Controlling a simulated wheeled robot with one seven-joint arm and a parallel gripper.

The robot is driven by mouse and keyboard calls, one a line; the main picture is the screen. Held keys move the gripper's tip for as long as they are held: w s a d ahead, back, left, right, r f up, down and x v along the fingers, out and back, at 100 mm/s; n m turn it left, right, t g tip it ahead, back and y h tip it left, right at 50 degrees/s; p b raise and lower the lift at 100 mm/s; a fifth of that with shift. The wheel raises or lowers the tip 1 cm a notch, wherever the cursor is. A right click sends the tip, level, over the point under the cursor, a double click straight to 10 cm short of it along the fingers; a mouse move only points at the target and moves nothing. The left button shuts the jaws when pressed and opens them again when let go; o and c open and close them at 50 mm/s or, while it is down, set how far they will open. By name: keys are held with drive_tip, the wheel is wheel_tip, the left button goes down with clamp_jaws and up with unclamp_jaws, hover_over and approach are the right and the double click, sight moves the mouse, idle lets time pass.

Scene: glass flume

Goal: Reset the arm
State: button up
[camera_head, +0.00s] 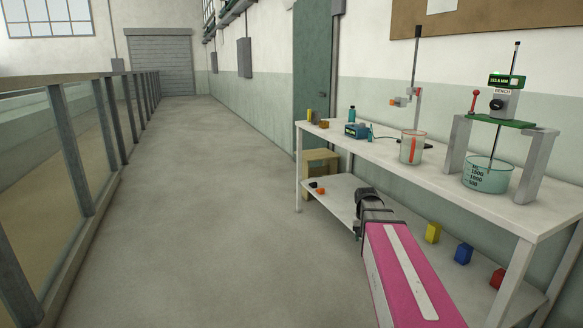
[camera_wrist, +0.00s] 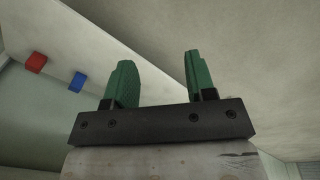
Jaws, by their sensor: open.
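My arm reaches forward in the head view, a pink and dark link in front of the white bench; the fingers are not clear there. In the wrist view my gripper (camera_wrist: 155,85) shows two green fingers standing apart on a dark bar. Nothing is between them. A red block (camera_wrist: 36,62) and a blue block (camera_wrist: 77,82) appear to the left of the fingers, apart from them, on a pale shelf.
The white bench (camera_head: 340,140) carries a beaker with a red strip (camera_head: 412,147), a larger graduated beaker (camera_head: 486,174) under a stand, and small items. Its lower shelf (camera_head: 343,199) holds yellow (camera_head: 433,233), blue (camera_head: 463,254) and red (camera_head: 497,279) blocks. The floor aisle (camera_head: 190,200) is clear; the glass flume (camera_head: 50,150) runs left.

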drive_tip(key=s+a+f+n, duration=0.1)
drive_tip(key=s+a+f, duration=0.3)
drive_tip(key=s, duration=0.3)
drive_tip(key=s+a+f+n+y, duration=0.1)
drive_tip(key=s+a+f, duration=0.4)
drive_tip(key=s, duration=0.3)
drive_tip(key=shift+a+f+n, duration=0.3)
drive_tip(key=shift+f, duration=0.5)
drive_tip(key=shift+s+d, duration=0.1)
